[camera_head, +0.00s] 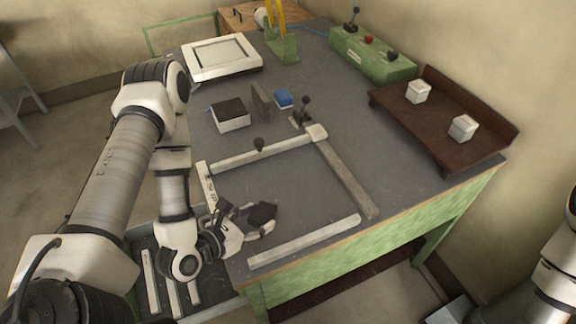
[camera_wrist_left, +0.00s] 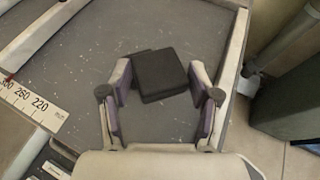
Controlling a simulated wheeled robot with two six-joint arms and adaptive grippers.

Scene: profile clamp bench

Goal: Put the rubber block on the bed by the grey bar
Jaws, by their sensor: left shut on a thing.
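The dark rubber block (camera_head: 262,214) is in my left gripper (camera_head: 255,220), over the near left part of the bed. In the left wrist view the block (camera_wrist_left: 162,76) sits between the fingertips of my left gripper (camera_wrist_left: 160,88), slightly turned. I cannot tell its exact height above the bed. The bed (camera_head: 290,190) is a bare dark grey surface framed by bars. The grey bar (camera_head: 345,178) runs along its right side, apart from the block. My right gripper is not in view; only part of my right arm shows at the right edge.
A pale bar with a black knob (camera_head: 259,144) lies along the back, another pale bar (camera_head: 305,240) along the front edge. A scale (camera_wrist_left: 36,106) lies at the left. A dark-topped box (camera_head: 231,115) and brown tray (camera_head: 440,125) stand farther back. The bed's middle is clear.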

